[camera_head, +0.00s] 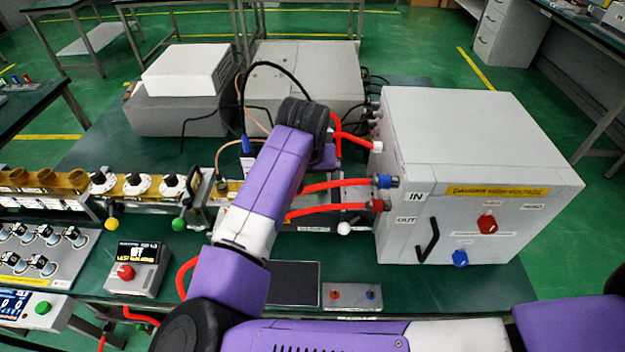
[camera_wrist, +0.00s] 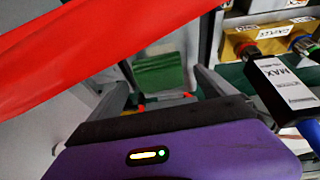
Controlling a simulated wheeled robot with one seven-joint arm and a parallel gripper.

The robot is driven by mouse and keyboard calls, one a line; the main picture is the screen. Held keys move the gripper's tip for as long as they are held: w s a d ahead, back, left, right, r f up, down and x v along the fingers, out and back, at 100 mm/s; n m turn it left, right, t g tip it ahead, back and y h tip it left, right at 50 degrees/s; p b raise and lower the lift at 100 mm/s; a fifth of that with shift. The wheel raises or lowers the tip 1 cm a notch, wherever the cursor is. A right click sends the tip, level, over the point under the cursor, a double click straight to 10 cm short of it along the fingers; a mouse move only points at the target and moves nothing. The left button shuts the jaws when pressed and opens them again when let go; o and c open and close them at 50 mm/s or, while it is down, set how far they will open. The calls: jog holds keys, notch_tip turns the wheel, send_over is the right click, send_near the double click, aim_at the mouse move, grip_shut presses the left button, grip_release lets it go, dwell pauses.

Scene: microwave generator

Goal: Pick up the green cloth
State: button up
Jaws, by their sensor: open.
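The green cloth (camera_wrist: 158,77) shows in the wrist view as a small folded stack, near the top middle against a grey surface. My gripper (camera_wrist: 165,88) is open, with one finger on each side of the cloth in the picture. I cannot tell whether the cloth is between the fingers in depth or beyond their tips. In the head view my purple arm reaches forward over the bench, and I can make out neither the cloth nor the fingers there.
A red hose (camera_wrist: 110,40) crosses close to the wrist camera; red hoses (camera_head: 330,186) also run to the grey cabinet (camera_head: 470,130). A black MAX module (camera_wrist: 283,88) stands right of my gripper. A white box (camera_head: 187,70) and a black cable (camera_head: 270,66) lie behind the arm.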

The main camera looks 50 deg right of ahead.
aim_at(312, 180)
jog(key=shift+d+f, duration=0.2)
jog(key=shift+f, duration=0.35)
jog(key=c, duration=1.6)
jog(key=shift+o, duration=0.2)
jog(key=shift+r, duration=0.15)
notch_tip(312, 180, up, 20)
jog(key=b, duration=0.1)
